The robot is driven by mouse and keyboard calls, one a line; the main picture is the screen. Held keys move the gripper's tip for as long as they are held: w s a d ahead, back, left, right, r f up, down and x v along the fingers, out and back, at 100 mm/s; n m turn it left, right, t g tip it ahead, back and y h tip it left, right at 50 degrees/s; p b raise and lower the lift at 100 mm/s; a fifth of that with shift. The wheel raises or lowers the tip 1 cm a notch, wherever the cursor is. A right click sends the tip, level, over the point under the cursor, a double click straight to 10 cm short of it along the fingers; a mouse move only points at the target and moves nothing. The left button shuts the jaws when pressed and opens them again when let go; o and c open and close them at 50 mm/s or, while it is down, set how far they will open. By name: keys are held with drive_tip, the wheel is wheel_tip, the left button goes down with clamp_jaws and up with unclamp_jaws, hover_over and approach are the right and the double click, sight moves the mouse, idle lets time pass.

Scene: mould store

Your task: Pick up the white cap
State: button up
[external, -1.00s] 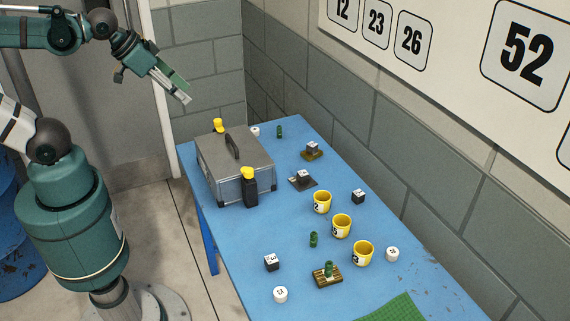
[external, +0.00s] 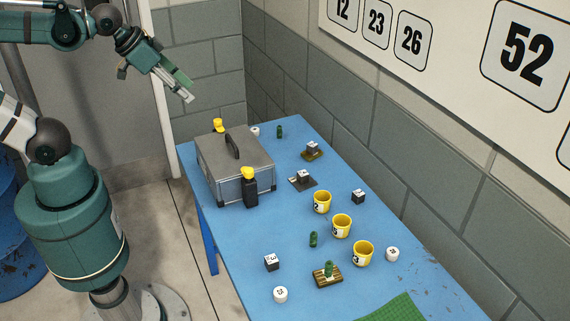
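Several small items stand on the blue table (external: 235,255), and three of them are white and round like caps. One white cap (external: 280,295) is near the front left edge. Another white cap (external: 392,254) is right of the yellow cups. A third white cap (external: 255,132) is at the back, partly hidden behind the grey case. My gripper (external: 188,96) hangs in the air left of and above the table's far end, away from all three caps. Its fingers are too small in view to tell whether they are open or shut. I see nothing held.
A grey case (external: 235,172) with a handle and a black-and-yellow bottle (external: 249,187) fill the far left. Yellow cups (external: 342,226), dice (external: 271,263), green pieces (external: 313,239) and a wooden pallet (external: 327,275) are spread around. A wall borders the table's right side.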

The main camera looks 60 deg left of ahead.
drive_tip(key=w+d+r+m+g, duration=0.2)
drive_tip(key=w+d+m, duration=0.2)
drive_tip(key=w+d, duration=0.65)
drive_tip(key=w+d+r+m+g, duration=0.15)
drive_tip(key=w+d+m, duration=0.4)
drive_tip(key=w, duration=0.75)
drive_tip(key=m+g, duration=0.4)
drive_tip(key=m, duration=0.5)
hover_over(393, 251)
drive_tip(key=shift+t, duration=0.25)
drive_tip(key=f, duration=2.7)
drive_tip(key=shift+a, duration=0.25)
drive_tip(key=shift+d+f, duration=0.35)
drive_tip(key=shift+f, duration=0.05)
drive_tip(key=shift+f, duration=1.25)
